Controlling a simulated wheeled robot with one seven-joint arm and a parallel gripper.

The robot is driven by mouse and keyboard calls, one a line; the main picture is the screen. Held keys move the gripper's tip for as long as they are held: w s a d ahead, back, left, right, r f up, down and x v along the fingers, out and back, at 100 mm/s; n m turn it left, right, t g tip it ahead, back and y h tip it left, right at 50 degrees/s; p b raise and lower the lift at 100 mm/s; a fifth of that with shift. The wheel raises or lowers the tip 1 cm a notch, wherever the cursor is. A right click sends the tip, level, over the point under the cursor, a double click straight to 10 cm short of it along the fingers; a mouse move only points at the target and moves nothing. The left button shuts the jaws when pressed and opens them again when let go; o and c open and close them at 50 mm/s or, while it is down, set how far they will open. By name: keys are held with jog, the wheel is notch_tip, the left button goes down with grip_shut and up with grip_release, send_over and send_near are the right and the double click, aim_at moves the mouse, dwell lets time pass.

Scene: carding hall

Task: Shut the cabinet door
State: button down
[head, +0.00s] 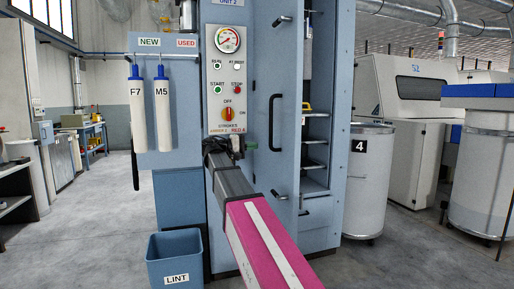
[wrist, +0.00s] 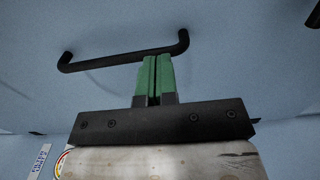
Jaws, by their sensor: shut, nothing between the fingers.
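The cabinet door (head: 262,75) is a light blue panel with a black upright bar handle (head: 272,122). It stands partly open, and shelves (head: 315,143) show in the gap at its right. My gripper (head: 254,147) is in front of the door, just left of the handle's lower part. In the wrist view the green fingers of my gripper (wrist: 156,60) are pressed together and empty. Their tips overlap the edge of the black handle (wrist: 120,60) near one end; I cannot tell whether they touch it. The door surface (wrist: 230,70) fills the background.
A control panel (head: 228,75) with a gauge and knobs is left of the door. A blue lint bin (head: 175,258) stands on the floor at lower left. A white drum (head: 361,190) marked 4 stands right of the cabinet. Bare floor (head: 400,255) lies at the right.

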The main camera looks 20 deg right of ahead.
aim_at(284, 144)
jog(key=d, duration=1.1)
jog(key=shift+d, duration=0.4)
jog(key=shift+d, duration=0.1)
